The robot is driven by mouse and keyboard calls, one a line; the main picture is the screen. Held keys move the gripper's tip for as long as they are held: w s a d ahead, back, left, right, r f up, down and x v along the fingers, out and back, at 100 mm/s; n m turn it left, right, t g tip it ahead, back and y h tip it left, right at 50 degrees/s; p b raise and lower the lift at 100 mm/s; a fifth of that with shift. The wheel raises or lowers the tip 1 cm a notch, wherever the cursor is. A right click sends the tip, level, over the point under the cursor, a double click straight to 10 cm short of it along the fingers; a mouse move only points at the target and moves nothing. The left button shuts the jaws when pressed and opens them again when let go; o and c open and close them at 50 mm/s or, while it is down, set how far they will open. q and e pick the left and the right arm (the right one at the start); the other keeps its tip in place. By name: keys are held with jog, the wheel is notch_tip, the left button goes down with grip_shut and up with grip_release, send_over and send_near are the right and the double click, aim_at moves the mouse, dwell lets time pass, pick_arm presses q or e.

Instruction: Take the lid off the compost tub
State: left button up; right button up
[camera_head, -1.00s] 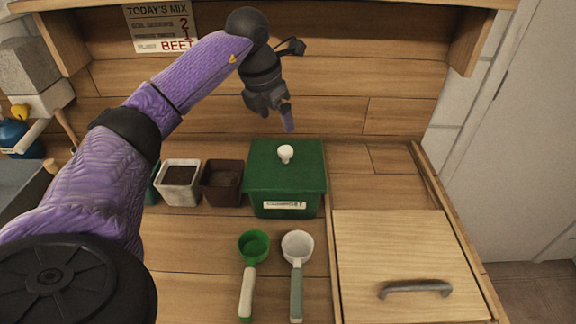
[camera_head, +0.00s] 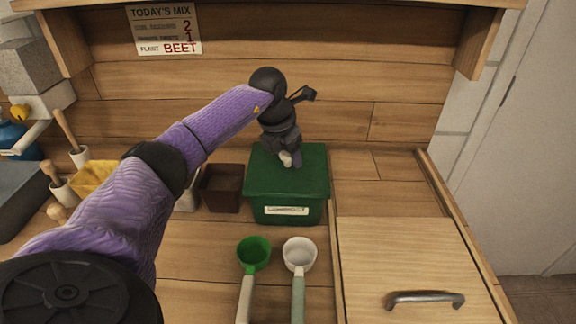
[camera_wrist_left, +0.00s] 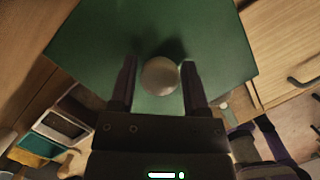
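The green compost tub (camera_head: 260,210) stands on the bench with its green lid (camera_head: 312,172) on. A label is on its front. The lid's pale round knob (camera_head: 286,158) is partly hidden by my left gripper (camera_head: 292,160), which points down at the lid. In the left wrist view the knob (camera_wrist_left: 159,76) sits between the two open fingers of my left gripper (camera_wrist_left: 158,85), with a gap showing on each side. The lid fills the upper middle of that view (camera_wrist_left: 130,35). My right gripper is not in view.
A green scoop (camera_head: 254,252) and a white scoop (camera_head: 300,254) lie in front of the tub. A dark brown pot (camera_head: 222,188) stands left of it. A wooden panel with a handle (camera_head: 400,250) is at right. A sign (camera_head: 165,30) hangs behind.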

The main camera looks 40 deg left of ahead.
pick_arm(q)
grip_shut()
